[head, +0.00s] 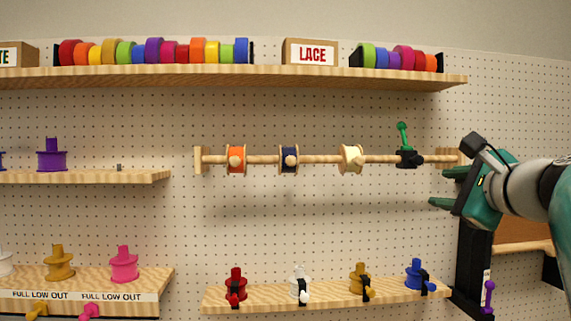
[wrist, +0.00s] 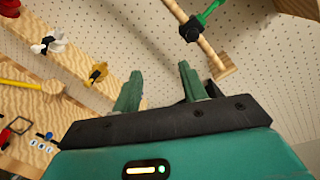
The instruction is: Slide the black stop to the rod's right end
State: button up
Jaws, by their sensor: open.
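The black stop (head: 408,158) with its raised green lever (head: 402,135) sits on the wooden rod (head: 322,159), a short way left of the rod's right end bracket (head: 449,157). The stop also shows at the top of the wrist view (wrist: 190,29), with bare rod between it and the end block (wrist: 223,70). My gripper (head: 440,188) is open and empty, right of and below the stop, near the rod's right end. Its two green fingers also show in the wrist view (wrist: 160,88). It appears apart from the stop.
Orange (head: 236,159), navy (head: 289,159) and cream (head: 351,158) spools hang on the rod left of the stop. A lower shelf (head: 325,296) holds several colored spools. An upper shelf (head: 300,77) runs above the rod.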

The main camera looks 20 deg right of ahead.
jog(key=m+t+h, duration=0.1)
jog(key=m+h, duration=0.1)
send_near(420, 160)
jog(key=x, duration=0.9)
jog(key=shift+w, duration=0.1)
grip_shut()
